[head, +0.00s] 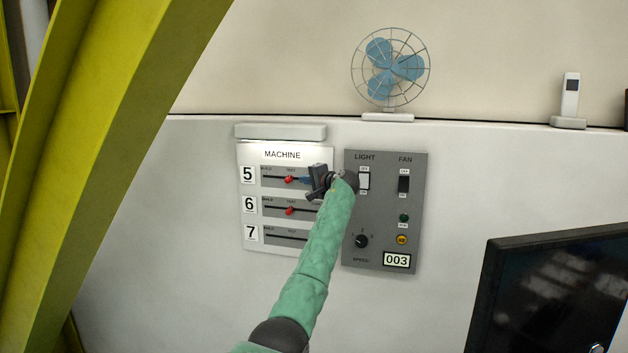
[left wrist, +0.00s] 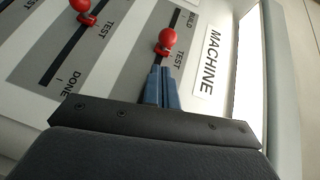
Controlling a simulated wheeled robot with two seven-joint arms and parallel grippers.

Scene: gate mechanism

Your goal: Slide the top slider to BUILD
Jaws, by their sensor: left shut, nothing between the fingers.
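The top slider is a red knob (head: 289,180) on a dark slot in row 5 of the white MACHINE panel (head: 283,155). It stands near the TEST mark, with BUILD at the slot's left end. In the left wrist view the red knob (left wrist: 167,38) sits between TEST and BUILD labels. My left gripper (head: 304,180) is just right of the knob, on the side away from BUILD. Its blue fingers (left wrist: 163,68) are shut and empty, with tips right by the knob; I cannot tell if they touch. My right gripper is out of view.
The row 6 red knob (head: 290,211) is just below. My arm hides the right part of row 7. A grey LIGHT and FAN panel (head: 385,220) stands right beside. A ledge (head: 280,132) juts above the MACHINE panel. A dark screen (head: 550,295) is lower right.

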